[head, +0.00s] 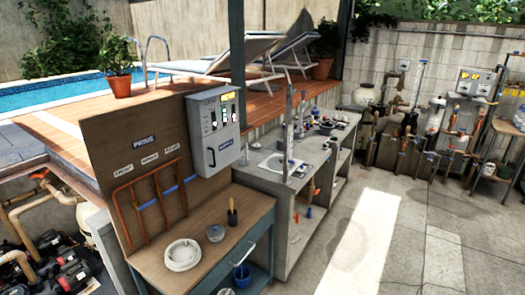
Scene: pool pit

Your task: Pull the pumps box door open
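The grey pumps box (225,158) is mounted on the upright wooden panel, right of the panel's middle. Its front carries small gauges or indicators, a yellow display near the top and a small blue label low down. A dark handle (211,157) shows at the lower left edge of the front. The door looks shut; the inside of the box is not visible. Neither of my grippers is in view.
Below the box is a wooden workbench (200,265) with white round parts (182,254) and a dark brush-like tool (232,212). Copper pipes (133,215) are on the panel. A cluttered sink counter (270,170) stands right. Paved floor (385,245) further right is clear.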

